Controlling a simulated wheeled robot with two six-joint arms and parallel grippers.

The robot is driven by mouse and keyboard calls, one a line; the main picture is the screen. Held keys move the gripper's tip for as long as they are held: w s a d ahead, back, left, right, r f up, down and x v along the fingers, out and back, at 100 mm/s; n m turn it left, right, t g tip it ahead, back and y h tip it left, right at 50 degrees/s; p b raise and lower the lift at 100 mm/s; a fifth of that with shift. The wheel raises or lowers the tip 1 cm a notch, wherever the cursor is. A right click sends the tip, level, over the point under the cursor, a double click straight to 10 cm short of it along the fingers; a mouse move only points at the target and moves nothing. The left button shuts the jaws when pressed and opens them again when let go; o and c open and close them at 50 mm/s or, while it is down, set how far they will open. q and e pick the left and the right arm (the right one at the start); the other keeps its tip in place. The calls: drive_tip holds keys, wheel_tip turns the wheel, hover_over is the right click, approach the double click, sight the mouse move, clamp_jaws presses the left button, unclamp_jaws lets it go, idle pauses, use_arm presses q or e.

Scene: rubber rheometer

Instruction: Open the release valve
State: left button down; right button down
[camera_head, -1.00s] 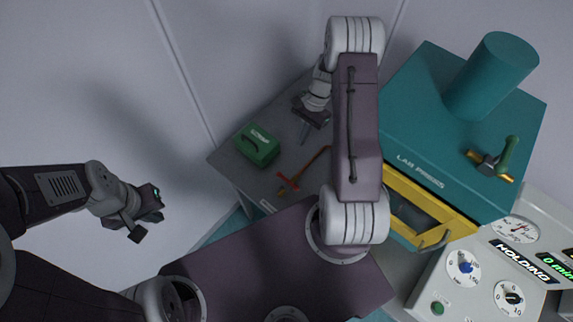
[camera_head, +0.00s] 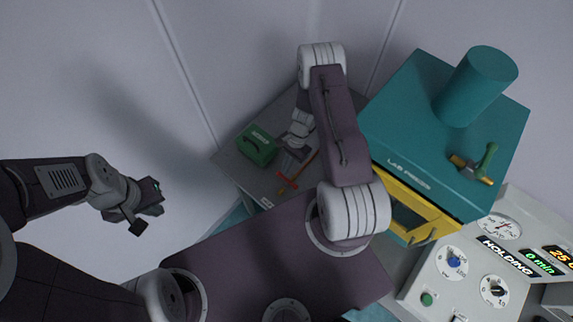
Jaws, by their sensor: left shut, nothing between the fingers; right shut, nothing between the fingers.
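The release valve (camera_head: 468,171), a brass fitting with a green lever (camera_head: 487,160), sits on top of the teal lab press (camera_head: 400,125) at the right. My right gripper (camera_head: 287,163) is shut and empty over the grey side table, partly hidden in shadow and by its own wrist. My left gripper (camera_head: 148,212) is shut and empty at the left, over open floor and far from the press.
The grey table (camera_head: 232,160) holds a green box (camera_head: 257,146) and a red-handled tool (camera_head: 288,183) close to my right gripper. A control panel (camera_head: 440,262) with dials and a "HOLDING" display stands in front of the press. A teal cylinder (camera_head: 475,87) rises from the press top.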

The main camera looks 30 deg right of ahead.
drive_tip(key=shift+w, duration=0.1)
drive_tip(key=shift+a+n, duration=0.15)
drive_tip(key=shift+n, duration=0.25)
